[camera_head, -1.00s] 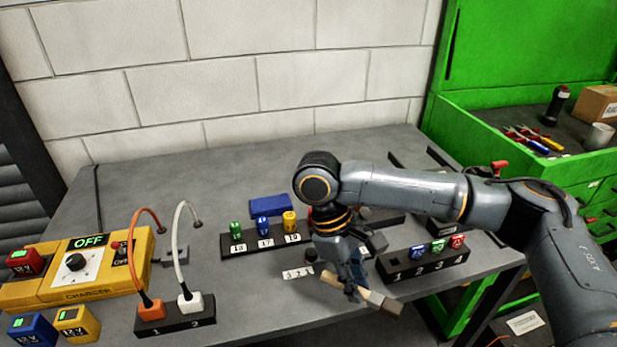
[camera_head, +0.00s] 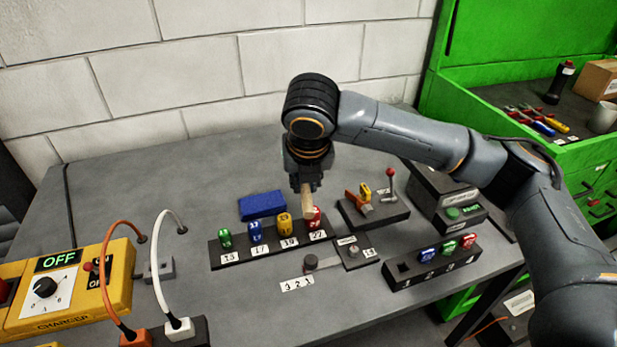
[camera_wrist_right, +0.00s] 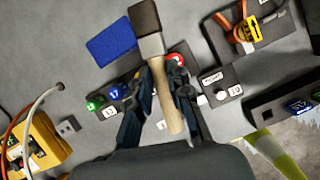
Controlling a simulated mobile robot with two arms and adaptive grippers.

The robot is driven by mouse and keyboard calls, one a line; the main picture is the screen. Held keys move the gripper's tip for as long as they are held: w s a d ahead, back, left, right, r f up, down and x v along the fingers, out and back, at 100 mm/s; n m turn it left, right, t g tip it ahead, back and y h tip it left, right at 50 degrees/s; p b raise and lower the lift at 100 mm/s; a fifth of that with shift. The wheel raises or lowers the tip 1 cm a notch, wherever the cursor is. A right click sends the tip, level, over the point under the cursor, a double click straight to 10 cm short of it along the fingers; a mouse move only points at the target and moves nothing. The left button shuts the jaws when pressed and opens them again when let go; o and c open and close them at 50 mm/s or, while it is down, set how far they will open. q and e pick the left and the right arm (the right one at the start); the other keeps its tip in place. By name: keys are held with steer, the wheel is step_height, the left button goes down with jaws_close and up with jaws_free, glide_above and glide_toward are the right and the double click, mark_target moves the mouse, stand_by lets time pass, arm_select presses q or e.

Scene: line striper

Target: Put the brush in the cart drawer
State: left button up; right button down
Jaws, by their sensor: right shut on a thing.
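The brush has a pale wooden handle (camera_head: 308,201), and in the right wrist view its metal ferrule and dark bristles (camera_wrist_right: 146,17) point to the top. My right gripper (camera_head: 307,184) is shut on the handle and holds the brush above the workbench, over the numbered socket row. It also shows in the right wrist view (camera_wrist_right: 157,82), with a finger on each side of the handle. The bristles are hidden in the head view. The green cart (camera_head: 470,120) stands at the right, and its drawer fronts (camera_head: 600,190) show at the picture's edge. My left gripper is out of view.
Below the brush is a socket row (camera_head: 225,258) with coloured plugs. A blue block (camera_head: 262,205), a lever box (camera_head: 372,212) and another plug row (camera_head: 432,268) are near. The yellow charger (camera_head: 75,295) is at left. Tools (camera_head: 535,122) lie on the cart top.

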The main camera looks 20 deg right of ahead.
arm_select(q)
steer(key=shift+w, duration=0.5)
arm_select(e)
steer(key=shift+w+a+r+n+y, duration=0.1)
steer(key=shift+w+r+n+y, duration=0.2)
steer(key=shift+w+n, duration=0.3)
steer(key=shift+w+a+r+n+y, duration=0.1)
steer(key=shift+w+r+n+y, duration=0.15)
steer(key=shift+w+n, duration=0.35)
steer(key=shift+s, duration=0.2)
